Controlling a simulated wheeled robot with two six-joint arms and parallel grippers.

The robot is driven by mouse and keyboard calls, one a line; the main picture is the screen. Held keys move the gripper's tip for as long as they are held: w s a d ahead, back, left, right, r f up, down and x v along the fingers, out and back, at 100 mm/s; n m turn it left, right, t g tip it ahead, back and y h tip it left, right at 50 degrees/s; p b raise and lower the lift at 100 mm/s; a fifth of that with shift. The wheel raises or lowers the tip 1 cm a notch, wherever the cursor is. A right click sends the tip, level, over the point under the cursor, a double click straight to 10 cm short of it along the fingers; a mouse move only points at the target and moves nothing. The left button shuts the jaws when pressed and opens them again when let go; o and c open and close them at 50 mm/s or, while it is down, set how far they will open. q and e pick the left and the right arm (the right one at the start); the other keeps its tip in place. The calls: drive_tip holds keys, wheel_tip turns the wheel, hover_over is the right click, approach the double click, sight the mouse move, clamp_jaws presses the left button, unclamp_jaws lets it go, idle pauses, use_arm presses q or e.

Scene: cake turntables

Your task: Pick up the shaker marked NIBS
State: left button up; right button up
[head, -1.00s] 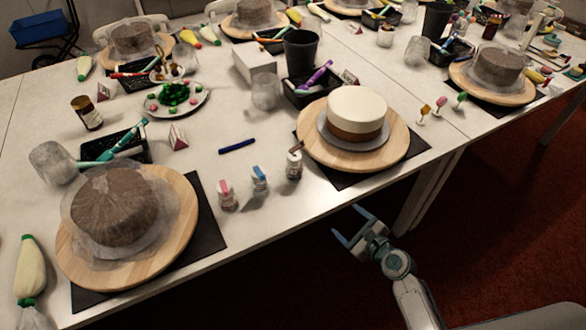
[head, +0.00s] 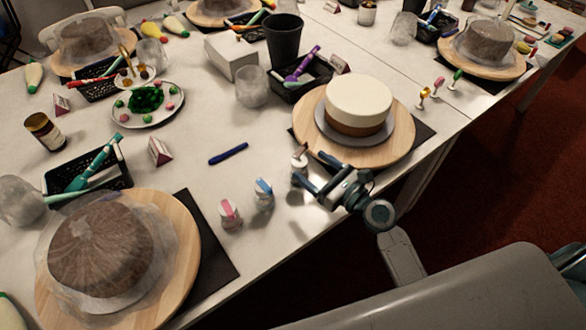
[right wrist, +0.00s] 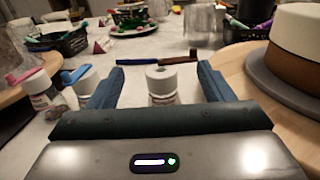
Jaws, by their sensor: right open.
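Three small white shakers stand in a row near the table's front edge. One has a pink cap (head: 229,213), one a blue cap (head: 263,194) and one a brown cap (head: 299,158). No label is readable, so I cannot tell which is marked NIBS. My right gripper (head: 310,172) is open at the brown-capped shaker and partly hides it in the head view. In the right wrist view, that shaker (right wrist: 161,86) stands upright between the two spread fingers, with a gap on each side. The pink-capped (right wrist: 41,96) and blue-capped (right wrist: 84,82) shakers are left of the fingers. My left gripper is not in view.
A white-and-brown cake (head: 357,106) on a wooden turntable (head: 392,145) stands close right of the gripper. A wrapped brown cake (head: 100,249) on another turntable is at lower left. A blue pen (head: 228,153) lies behind the shakers, with clear table around it.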

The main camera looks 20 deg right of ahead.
sight(306, 176)
drive_tip(key=f, duration=0.1)
drive_tip(key=f+b, duration=0.1)
drive_tip(key=f, duration=0.2)
drive_tip(key=shift+s+d+f, duration=0.2)
drive_tip(key=shift+s+f, duration=0.05)
drive_tip(key=shift+s, duration=0.05)
drive_tip(key=shift+f+b, duration=0.5)
drive_tip(key=shift+f, duration=0.35)
drive_tip(key=shift+r+p+x, duration=0.25)
drive_tip(key=shift+p+x, duration=0.3)
drive_tip(key=shift+x, duration=0.65)
drive_tip(key=shift+w+a, duration=0.1)
drive_tip(key=shift+w, duration=0.15)
drive_tip(key=p+x, duration=0.1)
drive_tip(key=x, duration=0.3)
drive_tip(key=shift+w+a, duration=0.3)
drive_tip(key=shift+w, duration=0.1)
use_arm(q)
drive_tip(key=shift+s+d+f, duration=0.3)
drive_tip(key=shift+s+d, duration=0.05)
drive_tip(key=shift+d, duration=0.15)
use_arm(e)
drive_tip(key=c, duration=1.2)
